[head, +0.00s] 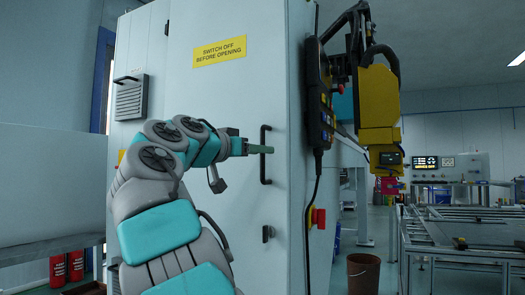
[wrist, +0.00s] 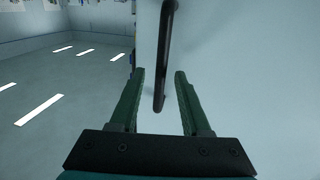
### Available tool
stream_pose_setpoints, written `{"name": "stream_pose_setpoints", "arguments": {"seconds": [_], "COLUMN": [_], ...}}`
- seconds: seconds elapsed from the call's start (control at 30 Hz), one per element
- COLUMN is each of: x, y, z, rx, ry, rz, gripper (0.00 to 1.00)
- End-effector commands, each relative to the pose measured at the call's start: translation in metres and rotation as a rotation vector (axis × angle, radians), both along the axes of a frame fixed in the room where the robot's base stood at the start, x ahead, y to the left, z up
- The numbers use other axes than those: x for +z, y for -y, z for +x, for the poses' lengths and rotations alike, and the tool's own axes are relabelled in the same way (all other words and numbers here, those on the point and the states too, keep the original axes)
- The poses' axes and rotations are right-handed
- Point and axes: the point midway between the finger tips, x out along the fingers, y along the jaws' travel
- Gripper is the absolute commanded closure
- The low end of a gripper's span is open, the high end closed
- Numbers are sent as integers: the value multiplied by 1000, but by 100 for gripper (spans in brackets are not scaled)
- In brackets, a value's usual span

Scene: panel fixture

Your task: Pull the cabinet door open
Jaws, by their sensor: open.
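The cabinet door (head: 222,101) is a pale panel with a yellow warning sign, and it looks shut. Its black vertical bar handle (head: 264,154) is near the door's right edge. My gripper (head: 268,150) is level with the handle, its fingers pointing at it from the left in the head view. In the wrist view my gripper (wrist: 160,74) has its two green fingers apart, and the handle (wrist: 162,85) shows between them, its lower end nearer the left finger. I cannot tell whether a finger touches the handle. A small black latch (head: 267,233) is below the handle.
A control pendant (head: 320,95) hangs on the cabinet's right side, with a red button (head: 318,217) below it. A yellow machine head (head: 378,105) is to the right. A brown bucket (head: 363,273) stands on the floor. Open floor shows left in the wrist view.

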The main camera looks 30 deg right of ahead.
Motion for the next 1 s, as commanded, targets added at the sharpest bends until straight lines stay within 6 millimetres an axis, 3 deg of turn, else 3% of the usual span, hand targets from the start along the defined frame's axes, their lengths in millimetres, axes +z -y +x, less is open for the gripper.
{"name": "stream_pose_setpoints", "arguments": {"seconds": [0.2,0.43,0.83,1.0], "x": [0,0,0,0], "y": [18,19,19,19], "z": [11,11,11,11], "rx": [2,2,2,2], "ry": [-2,-2,-1,-1], "rz": [-1,-1,0,0], "gripper": [53,53,98,100]}}
